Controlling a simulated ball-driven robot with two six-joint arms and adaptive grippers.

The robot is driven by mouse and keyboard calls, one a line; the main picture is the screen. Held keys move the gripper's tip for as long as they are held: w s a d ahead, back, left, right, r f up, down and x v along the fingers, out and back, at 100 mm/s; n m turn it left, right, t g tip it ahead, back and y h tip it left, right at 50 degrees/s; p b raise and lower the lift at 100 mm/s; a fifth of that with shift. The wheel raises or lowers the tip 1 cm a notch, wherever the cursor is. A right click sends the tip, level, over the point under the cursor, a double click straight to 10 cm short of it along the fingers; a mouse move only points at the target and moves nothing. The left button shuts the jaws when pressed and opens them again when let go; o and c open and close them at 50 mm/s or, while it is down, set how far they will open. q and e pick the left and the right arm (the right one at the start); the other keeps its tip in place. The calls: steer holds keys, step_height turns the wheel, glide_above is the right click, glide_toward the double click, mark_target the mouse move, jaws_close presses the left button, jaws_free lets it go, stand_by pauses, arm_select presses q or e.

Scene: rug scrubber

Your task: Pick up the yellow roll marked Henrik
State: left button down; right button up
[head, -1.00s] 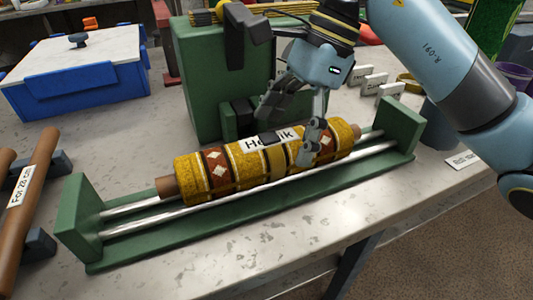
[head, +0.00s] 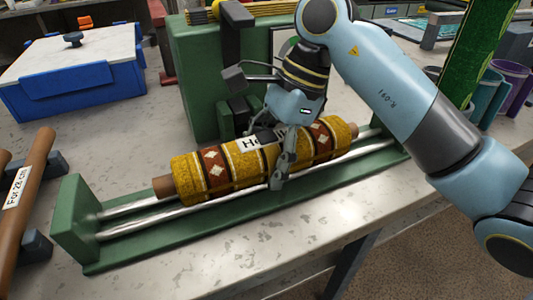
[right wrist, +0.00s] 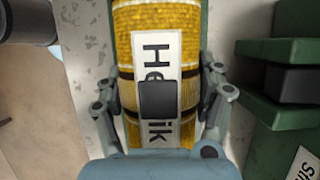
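The yellow roll marked Henrik (head: 203,175), patterned in red and white, lies level on two metal rods of a green rack (head: 150,252). Its label is partly hidden by my right gripper in the head view. My right gripper (head: 272,160) is over the roll's middle, with one finger down its near side. In the right wrist view my right gripper (right wrist: 160,105) has one finger at each side of the roll (right wrist: 160,20), spread wide and very close to its sides; I cannot tell whether they touch. A dark pad covers part of the label. My left gripper is not in view.
A green machine (head: 195,90) stands close behind the roll. A blue box with a pale lid (head: 75,85) is at the back left. A brown roll (head: 25,190) lies on supports at the left. Cups (head: 510,85) stand at the right. The table's front edge is near the rack.

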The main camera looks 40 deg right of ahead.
steer(key=c, duration=1.1)
steer(key=shift+o, duration=0.2)
